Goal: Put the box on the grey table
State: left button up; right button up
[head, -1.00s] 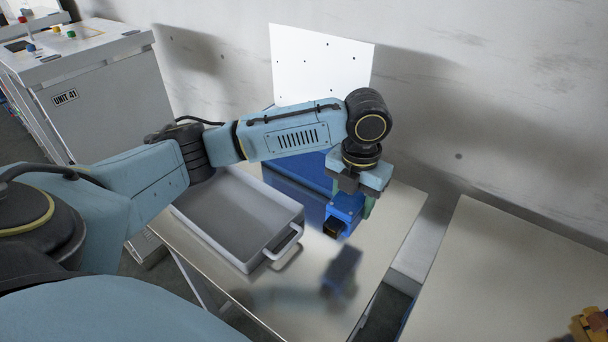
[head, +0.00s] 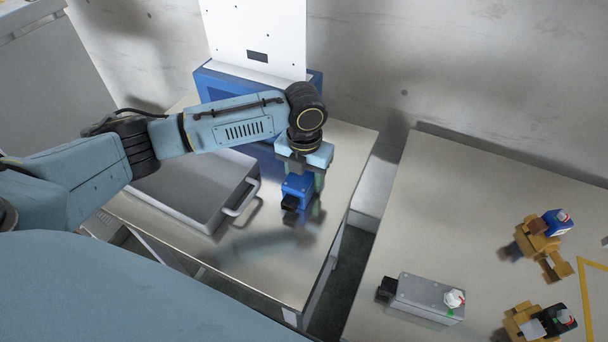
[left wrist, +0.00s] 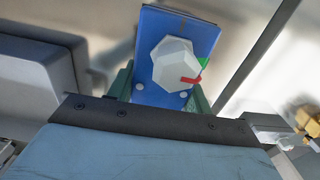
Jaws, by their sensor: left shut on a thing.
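My left gripper (head: 302,178) is shut on a blue box (head: 298,189) with a black block at its front end. The box is over the left table (head: 290,262), to the right of a grey tray. I cannot tell for sure whether its underside touches the tabletop. In the left wrist view the blue box (left wrist: 153,98) sits between the green fingers (left wrist: 160,92), with a white knob and red and green marks on its face. My right gripper is not in view.
The grey tray (head: 195,190) with a handle and a blue cabinet (head: 212,84) stand on the left table. A gap separates it from the right table (head: 430,210), which bears a grey box (head: 425,297) and brown fixtures (head: 535,240). The left table's right front is clear.

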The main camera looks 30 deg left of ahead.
pick_arm(q)
jog(key=shift+f, duration=0.1)
jog(key=o, duration=1.1)
notch_tip(320, 180, up, 12)
jog(key=shift+r+p, duration=0.15)
jog(key=shift+p, duration=0.2)
